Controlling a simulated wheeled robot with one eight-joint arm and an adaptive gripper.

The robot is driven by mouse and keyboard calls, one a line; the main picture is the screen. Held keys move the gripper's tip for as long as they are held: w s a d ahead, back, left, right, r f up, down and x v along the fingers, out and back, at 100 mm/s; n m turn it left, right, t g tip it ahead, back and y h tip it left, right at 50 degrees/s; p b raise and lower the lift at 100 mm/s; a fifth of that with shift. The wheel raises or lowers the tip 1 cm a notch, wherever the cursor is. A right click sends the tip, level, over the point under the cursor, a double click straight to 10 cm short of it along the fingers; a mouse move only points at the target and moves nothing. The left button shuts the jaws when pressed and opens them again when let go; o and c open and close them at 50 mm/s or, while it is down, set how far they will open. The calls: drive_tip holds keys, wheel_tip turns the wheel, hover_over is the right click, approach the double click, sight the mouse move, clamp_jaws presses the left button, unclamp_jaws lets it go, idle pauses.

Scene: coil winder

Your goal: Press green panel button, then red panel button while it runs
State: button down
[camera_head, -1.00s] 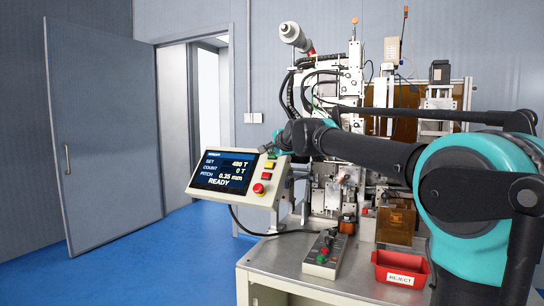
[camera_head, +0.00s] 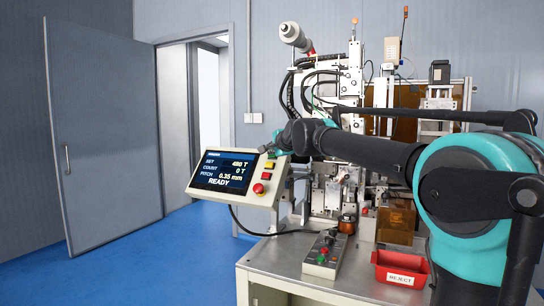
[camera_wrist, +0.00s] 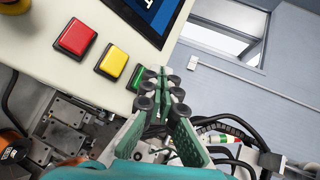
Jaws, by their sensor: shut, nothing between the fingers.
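The panel (camera_head: 225,196) stands tilted on the left of the machine. Its screen (camera_head: 222,171) reads COUNT 0 T and READY. In the wrist view, the red panel button (camera_wrist: 75,39), the yellow button (camera_wrist: 113,61) and the green panel button (camera_wrist: 138,81) sit in a row; the green one is partly hidden by my fingers. The red panel button also shows in the head view (camera_head: 266,176). My gripper (camera_wrist: 171,84) is shut and empty, its tips right at the green button. I cannot tell whether they touch it. In the head view it is at the panel's top right corner.
A red round knob (camera_head: 258,188) sits below the square buttons on the panel. A small control box (camera_head: 324,256) with red and green buttons and a red REJECT bin (camera_head: 400,270) stand on the machine table (camera_head: 285,262). Cables and machine parts lie close behind my gripper.

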idle(0.4)
drive_tip(key=shift+w+d+f, duration=0.1)
drive_tip(key=shift+w+f, duration=0.15)
drive_tip(key=shift+w, duration=0.05)
